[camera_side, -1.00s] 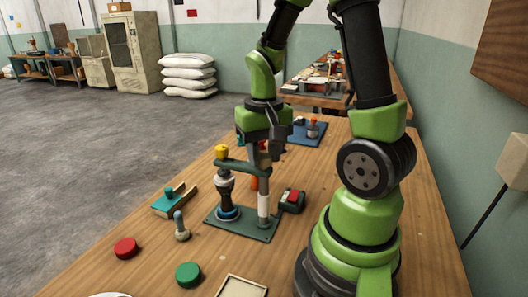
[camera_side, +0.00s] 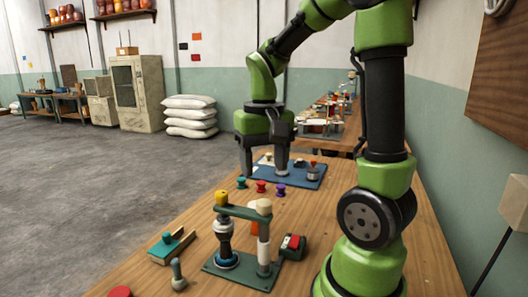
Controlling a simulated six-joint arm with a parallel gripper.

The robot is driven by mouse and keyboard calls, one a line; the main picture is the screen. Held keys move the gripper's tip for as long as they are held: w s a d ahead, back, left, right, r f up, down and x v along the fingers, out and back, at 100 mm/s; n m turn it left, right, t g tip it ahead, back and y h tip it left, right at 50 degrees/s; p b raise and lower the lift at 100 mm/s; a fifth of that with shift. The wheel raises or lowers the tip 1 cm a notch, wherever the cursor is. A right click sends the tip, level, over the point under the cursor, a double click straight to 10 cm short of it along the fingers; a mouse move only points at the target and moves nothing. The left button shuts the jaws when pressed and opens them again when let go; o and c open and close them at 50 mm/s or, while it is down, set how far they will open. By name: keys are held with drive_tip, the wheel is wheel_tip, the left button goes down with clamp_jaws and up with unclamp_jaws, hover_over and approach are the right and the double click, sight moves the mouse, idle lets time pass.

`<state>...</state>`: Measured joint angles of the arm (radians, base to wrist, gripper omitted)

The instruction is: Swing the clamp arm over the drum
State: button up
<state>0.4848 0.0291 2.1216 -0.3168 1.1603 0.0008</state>
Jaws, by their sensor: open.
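The clamp stand has a dark green base plate (camera_side: 240,277) and a white post (camera_side: 264,254) with a cream knob (camera_side: 264,206) on top. The green clamp arm (camera_side: 243,213) reaches left from the post, and its end with a yellow knob (camera_side: 222,197) is above the small dark goblet drum (camera_side: 224,238). The drum stands upright on the plate, with a blue ring (camera_side: 226,261) at its foot. I cannot tell whether the arm touches the drum. My gripper (camera_side: 263,167) is open and empty, fingers pointing down, apart from the clamp and beyond it.
A red-topped box (camera_side: 292,246) is right of the post. A teal block on a wooden board (camera_side: 171,246) and a grey peg (camera_side: 178,276) are to the left. Several coloured knobs (camera_side: 261,187) and a blue board (camera_side: 312,176) are farther back.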

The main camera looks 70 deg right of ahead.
wheel_tip(320, 180, up, 2)
drive_tip(key=shift+r, duration=0.1)
drive_tip(key=shift+a, duration=0.1)
idle(0.4)
drive_tip(key=s+a+r+n+t+y, duration=0.1)
drive_tip(key=s+a+r+n+t, duration=0.1)
drive_tip(key=a, duration=0.4)
drive_tip(key=s+a+r+n+t+y, duration=0.1)
drive_tip(key=s+a+r+n+t, duration=0.1)
drive_tip(key=a+t, duration=0.3)
drive_tip(key=shift+s+a+n, duration=0.35)
drive_tip(key=shift+a+n, duration=0.25)
drive_tip(key=shift+a, duration=0.2)
drive_tip(key=shift+c, duration=0.3)
idle(0.4)
